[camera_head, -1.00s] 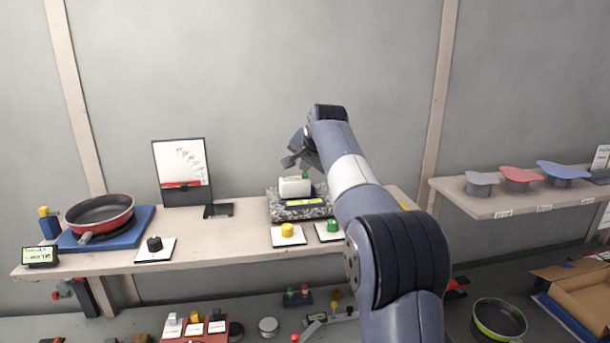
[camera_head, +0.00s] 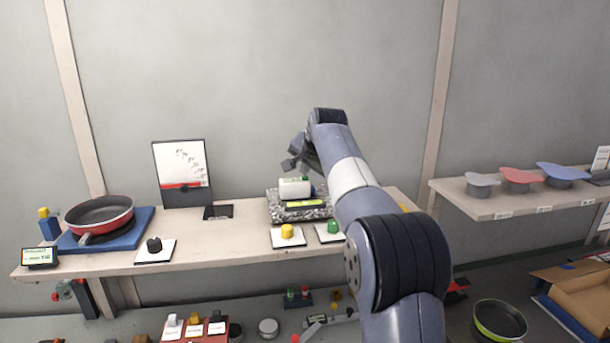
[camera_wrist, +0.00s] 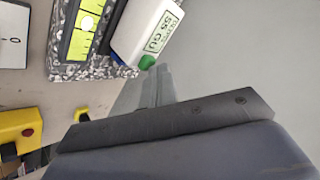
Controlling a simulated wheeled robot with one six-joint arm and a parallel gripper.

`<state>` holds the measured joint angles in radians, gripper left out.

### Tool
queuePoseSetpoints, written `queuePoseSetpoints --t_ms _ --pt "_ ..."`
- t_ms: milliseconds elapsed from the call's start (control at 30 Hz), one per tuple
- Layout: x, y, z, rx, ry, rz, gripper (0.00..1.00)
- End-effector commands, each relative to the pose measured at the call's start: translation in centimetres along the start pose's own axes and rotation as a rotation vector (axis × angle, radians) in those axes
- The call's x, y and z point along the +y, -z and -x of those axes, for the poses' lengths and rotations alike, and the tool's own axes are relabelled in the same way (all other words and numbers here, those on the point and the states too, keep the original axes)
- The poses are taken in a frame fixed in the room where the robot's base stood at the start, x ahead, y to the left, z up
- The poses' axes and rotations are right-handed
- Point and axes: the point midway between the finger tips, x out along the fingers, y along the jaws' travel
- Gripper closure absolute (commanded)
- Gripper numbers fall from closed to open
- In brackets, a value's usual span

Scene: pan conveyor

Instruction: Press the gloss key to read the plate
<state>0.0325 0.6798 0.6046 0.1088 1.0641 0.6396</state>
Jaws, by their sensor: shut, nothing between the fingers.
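The white gloss meter (camera_head: 294,188) sits on a speckled stone slab (camera_head: 275,208) on the bench. In the wrist view the meter (camera_wrist: 140,30) has a lit display that appears to read "55 GU". Its green key (camera_wrist: 147,62) is at the end nearest my gripper. My gripper (camera_wrist: 160,72) is shut and empty, its fingertips close beside the green key; I cannot tell whether they touch it. In the head view my gripper (camera_head: 290,163) is above the meter and partly hidden by my arm.
A dark strip with a lime-green window (camera_wrist: 84,32) lies beside the meter. Yellow (camera_head: 287,231) and green (camera_head: 333,227) buttons stand in front of the slab. A red pan (camera_head: 100,217) rests on a blue stand at the left. The wall behind is bare.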

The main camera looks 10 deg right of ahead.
Motion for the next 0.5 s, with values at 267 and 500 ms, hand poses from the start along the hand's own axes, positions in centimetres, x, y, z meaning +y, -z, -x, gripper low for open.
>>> queuePoseSetpoints --t_ms 267,500 --pt "-0.80 0.79 1.08 -0.002 -0.001 0.000 1.00" --pt "-0.83 0.82 1.11 -0.001 -0.001 0.000 1.00"
